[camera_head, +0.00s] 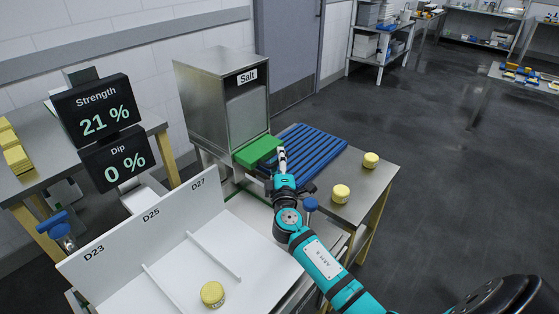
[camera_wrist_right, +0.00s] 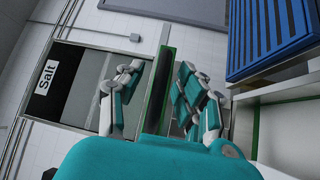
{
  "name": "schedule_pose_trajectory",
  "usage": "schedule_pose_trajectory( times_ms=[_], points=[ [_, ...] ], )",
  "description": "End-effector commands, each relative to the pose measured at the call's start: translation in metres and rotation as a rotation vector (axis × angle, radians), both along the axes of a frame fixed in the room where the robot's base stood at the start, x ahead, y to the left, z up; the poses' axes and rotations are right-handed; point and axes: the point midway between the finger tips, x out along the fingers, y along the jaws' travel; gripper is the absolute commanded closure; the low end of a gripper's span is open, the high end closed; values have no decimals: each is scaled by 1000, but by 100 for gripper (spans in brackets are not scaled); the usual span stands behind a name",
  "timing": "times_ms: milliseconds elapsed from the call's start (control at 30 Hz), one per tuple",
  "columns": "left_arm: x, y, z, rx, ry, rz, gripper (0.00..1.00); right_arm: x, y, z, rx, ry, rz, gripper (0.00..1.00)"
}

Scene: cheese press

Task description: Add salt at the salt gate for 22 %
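The steel salt box (camera_head: 215,95), labelled "Salt", stands at the back of the bench. The green salt gate (camera_head: 257,151) sticks out at its lower front. The upper display (camera_head: 95,110) reads Strength 21 %; the lower one (camera_head: 118,158) reads Dip 0 %. My right gripper (camera_head: 281,155) is at the gate's right end. In the right wrist view, its two fingers (camera_wrist_right: 161,75) stand on either side of the dark, green-edged gate plate (camera_wrist_right: 160,95). I cannot tell whether both fingers press on it. My left gripper is not in view.
A blue ribbed rack (camera_head: 315,145) lies right of the gate. Yellow cheeses stand on the right bench (camera_head: 340,193) and in the white tray (camera_head: 235,262) marked D23, D25 and D27. Blue-knobbed valves (camera_head: 60,230) are at left.

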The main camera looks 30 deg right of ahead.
Motion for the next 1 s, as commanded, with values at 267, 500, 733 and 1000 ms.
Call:
schedule_pose_trajectory(
  times_ms=[267, 500, 733, 1000],
  points=[
    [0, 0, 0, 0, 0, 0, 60, -25, 13, -5, 2, 2, 1, 64],
    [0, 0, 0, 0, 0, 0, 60, -71, 35, -12, 3, 3, 1, 64],
    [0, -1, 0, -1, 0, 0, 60, -100, 49, -15, 1, 2, 0, 64],
    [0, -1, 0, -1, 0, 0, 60, -107, 53, -15, 0, -1, 0, 64]
  ],
)
